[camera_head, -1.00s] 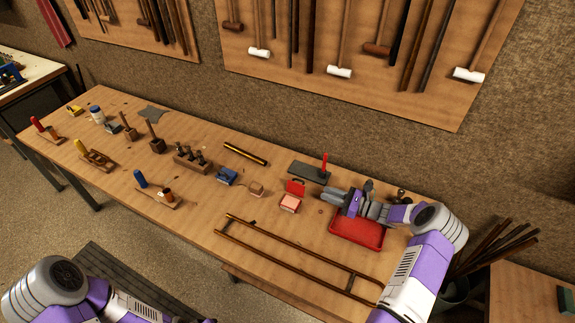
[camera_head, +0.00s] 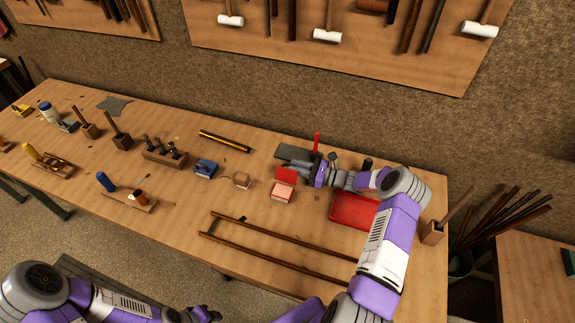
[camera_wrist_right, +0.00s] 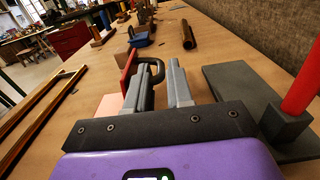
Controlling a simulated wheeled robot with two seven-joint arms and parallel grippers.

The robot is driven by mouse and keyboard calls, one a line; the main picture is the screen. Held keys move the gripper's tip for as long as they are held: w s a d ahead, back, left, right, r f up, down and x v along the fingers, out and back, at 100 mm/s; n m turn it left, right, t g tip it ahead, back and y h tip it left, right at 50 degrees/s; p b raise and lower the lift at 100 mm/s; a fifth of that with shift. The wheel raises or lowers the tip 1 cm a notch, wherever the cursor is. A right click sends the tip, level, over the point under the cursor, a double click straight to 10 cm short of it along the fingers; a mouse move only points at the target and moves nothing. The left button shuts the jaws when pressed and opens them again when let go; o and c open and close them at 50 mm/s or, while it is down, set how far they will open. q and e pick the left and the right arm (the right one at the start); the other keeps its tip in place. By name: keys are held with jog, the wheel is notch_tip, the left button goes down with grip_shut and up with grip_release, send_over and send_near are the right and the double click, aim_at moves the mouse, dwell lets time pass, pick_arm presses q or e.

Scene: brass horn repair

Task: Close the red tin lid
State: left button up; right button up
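The small red tin (camera_head: 282,192) stands on the workbench with a pale pink inside. Its red lid (camera_head: 286,175) is up, standing at the tin's back edge. In the right wrist view the lid (camera_wrist_right: 130,68) is edge-on at the left finger, with the pink tin (camera_wrist_right: 108,106) beyond it. A dark curved handle (camera_wrist_right: 157,68) reaches from the lid toward the fingers. My right gripper (camera_head: 291,165) is just behind the lid, with a gap between its fingers; contact is unclear. My left gripper (camera_head: 207,313) is at the bottom edge, mostly hidden.
A red tray (camera_head: 353,211) lies right of the tin under my right arm. A dark plate with an upright red piece (camera_head: 317,142) is behind the gripper. A blue object (camera_head: 205,167) and a small wooden block (camera_head: 241,180) stand left. A long brass slide (camera_head: 270,236) lies in front.

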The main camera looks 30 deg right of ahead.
jog(key=shift+x, duration=1.75)
grip_shut()
jog(key=shift+f, duration=0.1)
